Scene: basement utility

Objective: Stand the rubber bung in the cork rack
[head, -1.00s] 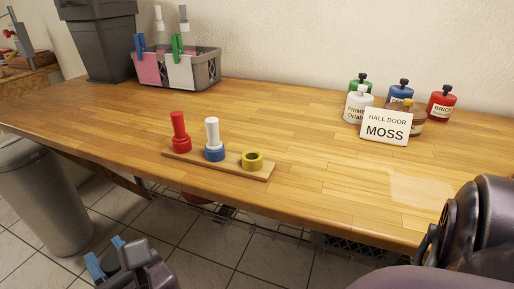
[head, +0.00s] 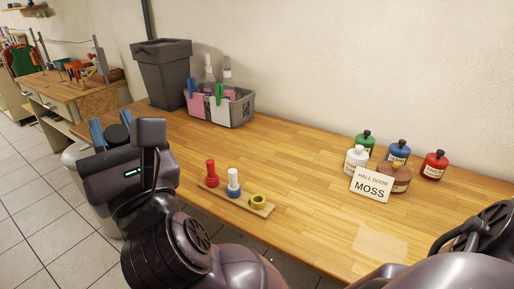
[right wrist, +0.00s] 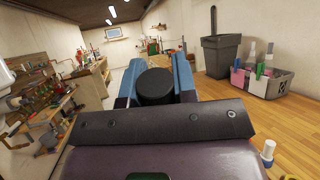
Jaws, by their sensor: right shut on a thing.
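The black rubber bung (right wrist: 155,87) is held between the blue fingers of my right gripper (right wrist: 156,80). In the head view the bung (head: 117,134) and this gripper (head: 111,127) are at the left, in front of the bench's left end and apart from the rack. The cork rack (head: 246,207) is a wooden strip on the bench. It bears a red ring with a red stopper (head: 211,170), a blue ring with a white stopper (head: 234,178), and an empty-looking yellow ring (head: 258,201) at its right end. My left gripper is out of view.
A grey bin (head: 163,75) and a grey basket (head: 236,110) with bottles and clips stand at the back. Several paint bottles and a MOSS card (head: 371,185) are at the right. The bench between basket and card is clear.

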